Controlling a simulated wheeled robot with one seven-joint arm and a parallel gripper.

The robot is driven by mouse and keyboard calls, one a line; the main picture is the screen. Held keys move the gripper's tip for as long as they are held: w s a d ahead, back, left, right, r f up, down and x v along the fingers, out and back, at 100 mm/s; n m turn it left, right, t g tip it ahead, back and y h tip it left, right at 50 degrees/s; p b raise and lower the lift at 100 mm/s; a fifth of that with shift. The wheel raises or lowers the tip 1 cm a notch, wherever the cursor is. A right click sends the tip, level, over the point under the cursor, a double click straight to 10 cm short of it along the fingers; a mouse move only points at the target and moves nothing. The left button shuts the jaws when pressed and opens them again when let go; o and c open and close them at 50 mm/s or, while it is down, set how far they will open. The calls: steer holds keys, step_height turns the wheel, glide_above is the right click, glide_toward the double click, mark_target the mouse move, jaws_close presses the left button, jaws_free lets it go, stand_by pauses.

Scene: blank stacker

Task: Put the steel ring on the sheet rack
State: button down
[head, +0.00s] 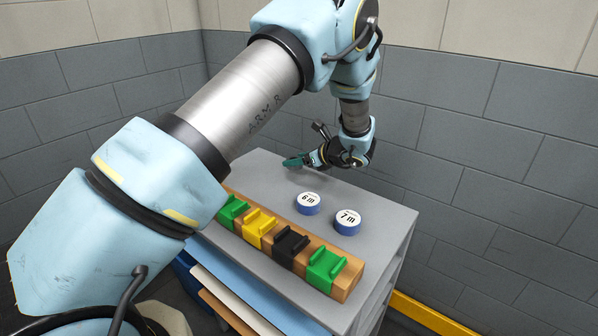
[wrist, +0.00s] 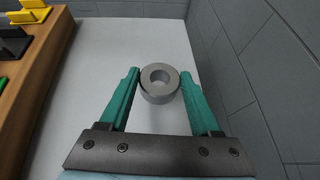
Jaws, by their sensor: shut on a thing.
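The steel ring (wrist: 161,83) is a thick grey ring with a round hole, seen between the teal fingertips of my gripper (wrist: 160,82) in the wrist view. My gripper is shut on it. In the head view my gripper (head: 297,161) is over the far end of the grey sheet rack (head: 385,212), and the ring cannot be made out there. The rack's flat top also shows pale in the wrist view (wrist: 105,55). Whether the ring touches the top is unclear.
Blue rolls marked 6 m (head: 309,203) and 7 m (head: 348,222) stand on the rack top. A wooden rail (head: 347,281) with green, yellow and black holders runs along its front edge. A grey block wall (head: 480,150) stands close behind.

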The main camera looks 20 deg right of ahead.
mark_target(297, 182)
steer(key=shift+f+p, duration=0.6)
steer(key=shift+f, duration=1.65)
steer(key=shift+f, duration=0.2)
steer(key=shift+c, duration=0.5)
jaws_free()
steer(key=shift+r, duration=0.1)
